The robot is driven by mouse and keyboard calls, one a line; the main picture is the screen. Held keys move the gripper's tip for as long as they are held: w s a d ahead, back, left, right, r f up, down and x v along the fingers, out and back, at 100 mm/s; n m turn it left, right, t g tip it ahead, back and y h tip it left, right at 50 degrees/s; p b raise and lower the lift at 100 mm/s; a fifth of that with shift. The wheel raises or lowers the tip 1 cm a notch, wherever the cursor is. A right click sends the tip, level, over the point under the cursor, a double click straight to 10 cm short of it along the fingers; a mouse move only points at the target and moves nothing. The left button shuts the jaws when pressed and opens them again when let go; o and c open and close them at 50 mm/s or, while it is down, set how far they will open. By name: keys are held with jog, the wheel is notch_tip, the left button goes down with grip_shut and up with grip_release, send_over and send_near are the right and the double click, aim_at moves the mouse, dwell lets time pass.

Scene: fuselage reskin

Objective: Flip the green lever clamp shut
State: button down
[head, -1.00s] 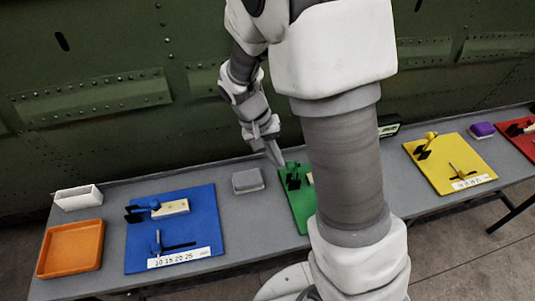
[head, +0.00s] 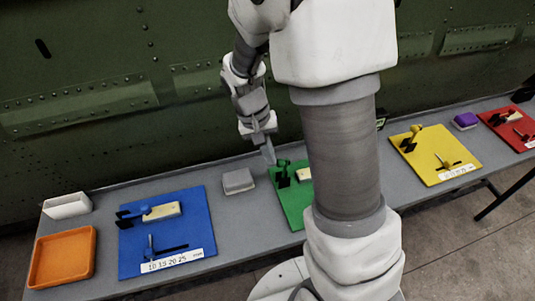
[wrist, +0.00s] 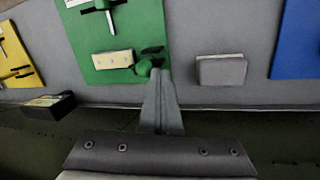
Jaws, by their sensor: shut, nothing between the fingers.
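The green board (head: 292,205) lies on the table, partly hidden behind my arm in the head view. Its green lever clamp (head: 283,173) stands near the back edge beside a pale block (head: 304,174). In the wrist view, the clamp's round green knob (wrist: 143,68) is at the edge of the green board (wrist: 100,30), next to the pale block (wrist: 112,59). My gripper (head: 271,161) is shut and empty, pointing down just left of the clamp. In the wrist view my gripper (wrist: 158,74) is right beside the knob; whether they touch I cannot tell.
A grey block (head: 238,181) sits left of the green board. A blue board (head: 190,235) with its own clamps and an orange tray (head: 38,282) are further left. A yellow board (head: 440,170) is right. The riveted green fuselage wall (head: 100,130) rises behind the table.

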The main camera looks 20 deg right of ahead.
jog(key=d+y, duration=0.1)
jog(key=d+y+p, duration=0.1)
jog(key=d+y, duration=0.1)
jog(key=shift+r, duration=0.4)
jog(key=d+y, duration=0.1)
jog(key=y, duration=0.1)
jog(key=d+y+b, duration=0.1)
jog(key=d+y, duration=0.1)
jog(key=d+f+y, duration=0.1)
jog(key=shift+d+y, duration=0.35)
jog(key=shift+y, duration=0.05)
jog(key=shift+b, duration=0.3)
jog(key=shift+a+f+b, duration=0.3)
jog(key=shift+a+f, duration=0.05)
jog(key=shift+a, duration=0.3)
